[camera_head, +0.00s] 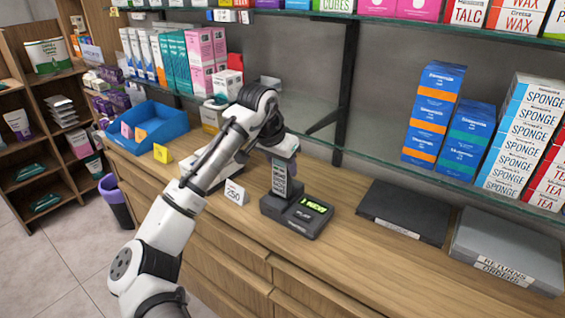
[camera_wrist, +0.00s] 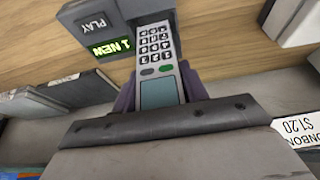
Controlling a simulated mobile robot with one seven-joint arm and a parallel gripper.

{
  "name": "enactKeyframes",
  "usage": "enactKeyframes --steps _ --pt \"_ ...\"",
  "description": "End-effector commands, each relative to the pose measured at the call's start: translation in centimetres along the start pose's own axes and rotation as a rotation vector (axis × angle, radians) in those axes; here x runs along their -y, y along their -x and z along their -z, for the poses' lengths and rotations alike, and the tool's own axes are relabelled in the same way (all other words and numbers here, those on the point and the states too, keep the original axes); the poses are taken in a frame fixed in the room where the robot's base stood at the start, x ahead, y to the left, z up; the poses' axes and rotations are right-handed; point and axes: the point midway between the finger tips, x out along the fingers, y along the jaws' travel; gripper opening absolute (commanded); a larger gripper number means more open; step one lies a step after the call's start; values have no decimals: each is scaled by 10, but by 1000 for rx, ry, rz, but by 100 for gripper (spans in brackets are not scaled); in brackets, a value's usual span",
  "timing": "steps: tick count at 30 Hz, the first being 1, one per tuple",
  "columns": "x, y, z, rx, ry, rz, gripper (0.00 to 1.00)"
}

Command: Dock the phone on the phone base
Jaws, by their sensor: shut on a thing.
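The grey phone (camera_head: 279,180) stands roughly upright, its keypad facing the camera in the head view. My gripper (camera_head: 281,154) is shut on its upper part. The dark phone base (camera_head: 292,222) lies on the wooden counter, with a lit green display and a play button on its right part. The phone's lower end is at the left part of the base; I cannot tell if it is fully seated. In the wrist view the phone (camera_wrist: 156,50) shows between my gripper's fingers (camera_wrist: 160,88), its lower end meeting the phone base (camera_wrist: 104,28).
A price card (camera_head: 236,192) stands left of the base. A dark flat folder (camera_head: 403,211) and a grey returns box (camera_head: 508,248) lie to the right. A blue tray (camera_head: 150,130) is at the left. A glass shelf (camera_head: 385,163) with boxes runs behind.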

Motion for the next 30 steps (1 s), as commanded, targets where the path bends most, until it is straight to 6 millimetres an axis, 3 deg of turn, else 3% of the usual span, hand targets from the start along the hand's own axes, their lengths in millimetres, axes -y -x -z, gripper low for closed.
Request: enactKeyframes --steps 1,7,30 --pt "0 -10 -4 0 0 1 18" --pt "0 -21 -9 0 0 0 18" --pt "0 -20 -8 -1 0 -1 18"
